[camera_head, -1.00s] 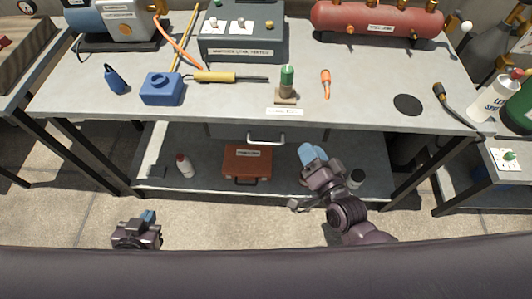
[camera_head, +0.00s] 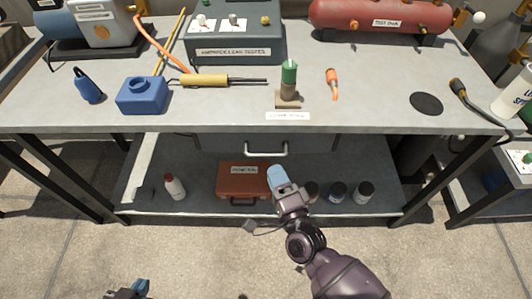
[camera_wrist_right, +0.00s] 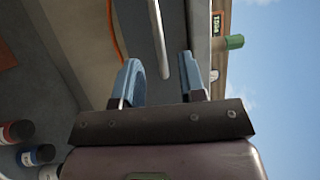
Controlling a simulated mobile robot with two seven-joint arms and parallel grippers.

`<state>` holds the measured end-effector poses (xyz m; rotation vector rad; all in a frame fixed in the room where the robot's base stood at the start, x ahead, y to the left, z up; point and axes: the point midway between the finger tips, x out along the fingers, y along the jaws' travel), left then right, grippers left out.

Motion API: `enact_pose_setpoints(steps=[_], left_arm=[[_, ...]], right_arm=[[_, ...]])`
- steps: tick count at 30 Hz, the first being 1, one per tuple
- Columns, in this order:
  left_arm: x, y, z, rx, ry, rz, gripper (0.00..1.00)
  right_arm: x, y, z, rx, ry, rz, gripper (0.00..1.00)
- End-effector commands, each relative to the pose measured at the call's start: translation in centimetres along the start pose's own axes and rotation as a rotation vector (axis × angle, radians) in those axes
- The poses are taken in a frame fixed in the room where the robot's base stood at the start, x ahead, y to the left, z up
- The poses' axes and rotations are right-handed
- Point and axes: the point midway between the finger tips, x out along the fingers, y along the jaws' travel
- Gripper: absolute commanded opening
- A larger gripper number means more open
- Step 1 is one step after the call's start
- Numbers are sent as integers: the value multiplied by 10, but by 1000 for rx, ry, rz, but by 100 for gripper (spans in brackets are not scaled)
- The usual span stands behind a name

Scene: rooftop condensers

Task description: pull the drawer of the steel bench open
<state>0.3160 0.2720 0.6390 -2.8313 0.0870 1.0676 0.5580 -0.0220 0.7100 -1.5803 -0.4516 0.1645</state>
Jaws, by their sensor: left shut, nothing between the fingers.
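The steel bench (camera_head: 220,115) has a grey drawer (camera_head: 220,144) under its top, with a pale bar handle (camera_head: 266,150). The drawer looks closed. My right gripper (camera_head: 275,172) is just below and in front of the handle in the head view, its fingers open. In the right wrist view the handle (camera_wrist_right: 159,45) lines up with the gap between the two blue fingers of this gripper (camera_wrist_right: 162,75), and nothing is gripped. My left gripper (camera_head: 138,288) is shut and empty at the bottom left, partly cut off by the frame edge.
A brown case (camera_head: 232,180), a red-capped bottle (camera_head: 174,187) and several dark jars (camera_head: 364,192) stand on the lower shelf. The bench top holds a blue block (camera_head: 142,95), a yellow-handled tool (camera_head: 205,80) and a green-topped piece (camera_head: 289,75).

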Motion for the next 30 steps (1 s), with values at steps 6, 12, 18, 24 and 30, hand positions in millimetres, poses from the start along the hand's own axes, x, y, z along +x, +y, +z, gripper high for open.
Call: enact_pose_setpoints(steps=[6, 12, 18, 24, 30], left_arm=[[0, 1, 8, 1, -15, 1, 0], [1, 1, 10, 5, -17, 1, 0], [1, 1, 8, 6, -13, 1, 0], [1, 1, 8, 7, -12, 1, 0], [1, 1, 7, 7, -12, 1, 0]], right_arm=[[37, 1, 1, 0, -1, 2, 37], [58, 2, 0, -1, -1, 2, 37], [65, 1, 0, -1, -1, 3, 37], [65, 1, 0, -1, -1, 3, 37], [65, 1, 0, -1, -1, 3, 11]])
